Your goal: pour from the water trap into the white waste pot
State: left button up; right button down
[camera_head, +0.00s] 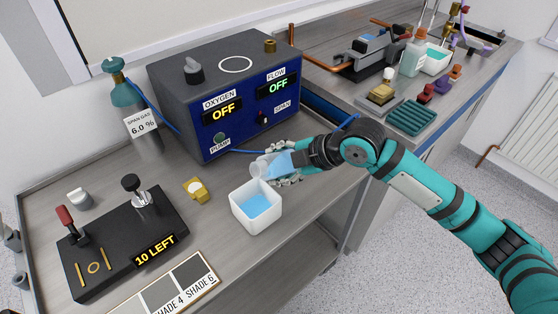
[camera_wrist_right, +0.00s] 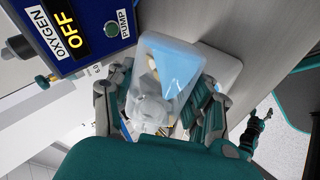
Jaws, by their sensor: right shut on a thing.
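The water trap (camera_head: 277,165) is a clear cup with blue water inside. It is tipped on its side, with its open end pointing left, above the back right edge of the white waste pot (camera_head: 267,227). The pot stands upright on the bench and has blue liquid in it. My right gripper (camera_head: 288,166) is shut around the trap. In the right wrist view the trap (camera_wrist_right: 160,85) sits between the fingers, partly hiding the pot (camera_wrist_right: 228,72). A dark gripper (camera_wrist_right: 257,127), apparently my left, shows small at the right there; its jaw state is unclear.
The oxygen analyser box (camera_head: 225,90) stands behind the pot, with a gas bottle (camera_head: 125,95) to its left. A black block (camera_head: 130,240) and shade card (camera_head: 180,290) lie left and in front. A small yellow holder (camera_head: 196,190) sits left of the pot.

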dwell(0.3)
jog(key=shift+h+p, duration=0.3)
jog(key=shift+n, duration=0.3)
jog(key=shift+f+t+h, duration=0.1)
jog(key=shift+t+h, duration=0.2)
jog(key=shift+p, duration=0.55)
jog(key=shift+f+h, duration=0.1)
jog(key=shift+h, duration=0.2)
jog(key=shift+f, duration=0.1)
jog(key=shift+n, duration=0.3)
